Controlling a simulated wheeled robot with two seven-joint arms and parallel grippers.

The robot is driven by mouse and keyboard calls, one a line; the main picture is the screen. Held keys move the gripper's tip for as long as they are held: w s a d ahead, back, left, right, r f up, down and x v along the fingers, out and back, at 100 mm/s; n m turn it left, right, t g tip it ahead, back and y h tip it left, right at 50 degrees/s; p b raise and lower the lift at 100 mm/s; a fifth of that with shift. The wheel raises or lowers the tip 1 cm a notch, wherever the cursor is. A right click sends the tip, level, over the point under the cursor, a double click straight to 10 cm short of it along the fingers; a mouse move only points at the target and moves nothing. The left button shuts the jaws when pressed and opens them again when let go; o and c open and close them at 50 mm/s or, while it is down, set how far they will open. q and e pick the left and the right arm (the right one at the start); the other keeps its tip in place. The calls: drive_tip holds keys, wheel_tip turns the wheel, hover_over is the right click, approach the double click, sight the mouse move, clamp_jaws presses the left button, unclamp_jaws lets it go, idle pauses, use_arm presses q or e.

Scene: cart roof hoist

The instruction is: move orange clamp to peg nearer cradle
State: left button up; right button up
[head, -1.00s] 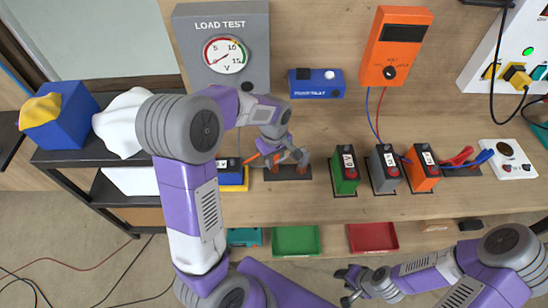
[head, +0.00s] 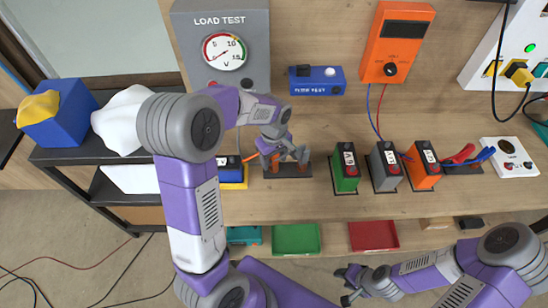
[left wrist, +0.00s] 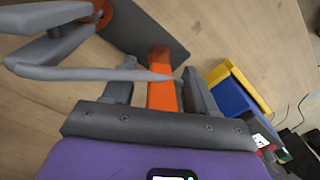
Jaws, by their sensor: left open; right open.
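An orange clamp (left wrist: 162,80) shows in the left wrist view, between the two fingers of my left gripper (left wrist: 158,88); contact is not visible. In the head view my left gripper (head: 285,155) is open over a dark plate (head: 305,171) on the bench and hides part of it. The dark plate also shows in the left wrist view (left wrist: 150,35), with a round orange-brown peg (left wrist: 103,13) on it. A blue and yellow block (head: 233,174), possibly in the cradle, stands left of the plate. My right gripper (head: 350,284) is open and empty, low in the head view.
Green (head: 345,170), grey (head: 384,168) and orange (head: 424,166) batteries stand right of the plate. A load tester (head: 222,50) and an orange meter (head: 397,40) are behind. Green (head: 296,239) and red (head: 373,235) trays sit below. Bare bench lies behind the plate.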

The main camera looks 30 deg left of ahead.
use_arm(q)
wheel_tip(320, 180, up, 7)
drive_tip(key=shift+r+p, duration=0.2)
drive_tip(key=shift+p, duration=0.55)
